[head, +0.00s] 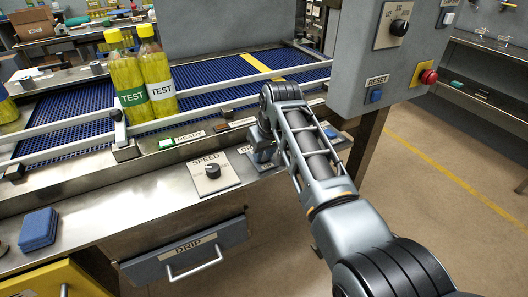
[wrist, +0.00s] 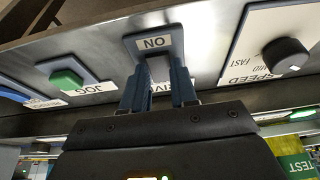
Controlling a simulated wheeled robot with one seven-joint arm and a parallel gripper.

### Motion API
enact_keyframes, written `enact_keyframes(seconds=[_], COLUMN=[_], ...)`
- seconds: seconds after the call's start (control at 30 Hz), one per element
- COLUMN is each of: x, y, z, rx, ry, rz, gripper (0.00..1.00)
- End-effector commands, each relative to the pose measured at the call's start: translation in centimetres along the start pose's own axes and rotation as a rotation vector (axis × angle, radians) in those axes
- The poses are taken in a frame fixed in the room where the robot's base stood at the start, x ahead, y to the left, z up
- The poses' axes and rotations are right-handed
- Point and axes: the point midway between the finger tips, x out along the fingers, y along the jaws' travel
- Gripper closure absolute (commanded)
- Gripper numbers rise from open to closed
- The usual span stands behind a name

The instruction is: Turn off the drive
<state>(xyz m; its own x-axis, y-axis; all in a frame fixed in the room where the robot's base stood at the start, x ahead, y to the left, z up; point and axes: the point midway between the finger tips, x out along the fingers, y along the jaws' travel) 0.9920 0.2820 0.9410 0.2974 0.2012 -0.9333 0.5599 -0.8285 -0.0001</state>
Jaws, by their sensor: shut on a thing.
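The drive control (wrist: 154,43) is a blue-grey plate with a white ON label, seen upside down in the wrist view. A partly covered label under it shows the letters IV. My gripper (wrist: 159,85) has its two blue fingers at the plate's lower part, shut on the drive switch between them. In the head view, my gripper (head: 264,154) is at the conveyor's front panel, right of the SPEED knob, and my arm hides most of the drive control.
The SPEED knob (head: 212,171) sits beside the drive control. A green JOG button (wrist: 67,80) is on its other side. Two yellow TEST bottles (head: 145,85) stand at the conveyor. A grey box with a red button (head: 429,76) hangs right of my arm.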

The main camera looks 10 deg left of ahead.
Motion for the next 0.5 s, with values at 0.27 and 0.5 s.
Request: enact_keyframes(seconds=[0.27, 0.5], x=[0.44, 0.24], y=[-0.02, -0.05], z=[-0.61, -0.81], rx=[-0.001, 0.000], ry=[-0.144, -0.221], rz=[0.000, 0.000], gripper=[1.00, 1.00])
